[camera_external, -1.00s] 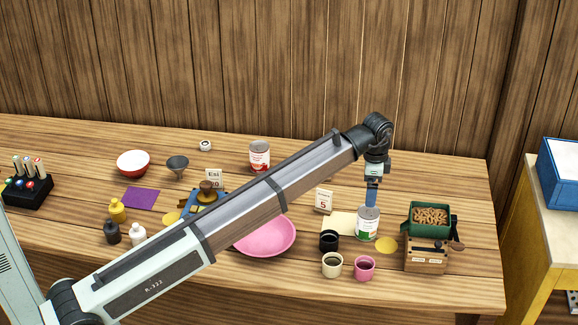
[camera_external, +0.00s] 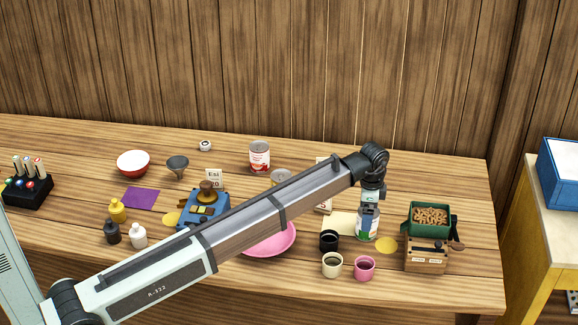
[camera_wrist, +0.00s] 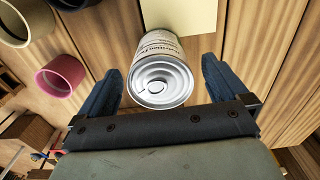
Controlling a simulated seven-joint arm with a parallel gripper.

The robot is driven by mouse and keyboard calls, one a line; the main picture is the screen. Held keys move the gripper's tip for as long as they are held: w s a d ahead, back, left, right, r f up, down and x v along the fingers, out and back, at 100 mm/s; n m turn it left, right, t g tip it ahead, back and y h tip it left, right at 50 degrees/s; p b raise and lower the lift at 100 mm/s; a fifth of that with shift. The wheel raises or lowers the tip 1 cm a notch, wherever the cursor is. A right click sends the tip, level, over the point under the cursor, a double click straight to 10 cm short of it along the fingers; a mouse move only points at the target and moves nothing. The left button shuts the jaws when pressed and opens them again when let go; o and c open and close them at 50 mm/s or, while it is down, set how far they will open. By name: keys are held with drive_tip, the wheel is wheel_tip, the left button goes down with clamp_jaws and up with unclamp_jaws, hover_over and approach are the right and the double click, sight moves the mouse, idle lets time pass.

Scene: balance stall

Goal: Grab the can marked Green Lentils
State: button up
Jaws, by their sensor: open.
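A can with a white and green label (camera_external: 361,226) stands upright on the table at the right, partly hidden by my gripper. In the wrist view its silver pull-tab lid (camera_wrist: 160,82) and small print on its side show; the name on it is not readable. My gripper (camera_external: 369,212) is over the can, pointing down. In the wrist view my open gripper (camera_wrist: 160,84) has one blue finger on each side of the can, with gaps between. A second can with a red and white label (camera_external: 259,157) stands farther back.
Black (camera_external: 329,240), cream (camera_external: 332,265) and pink (camera_external: 364,268) cups stand close to the can's left and front. A green box of brown pieces (camera_external: 430,218) and a wooden box (camera_external: 426,256) are at its right. A pink bowl (camera_external: 270,241) lies farther left.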

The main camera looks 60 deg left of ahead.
wheel_tip(320, 180, down, 4)
drive_tip(key=shift+d+f, duration=0.1)
drive_tip(key=shift+c, duration=0.3)
drive_tip(key=c, duration=1.3)
drive_tip(key=shift+o, duration=0.2)
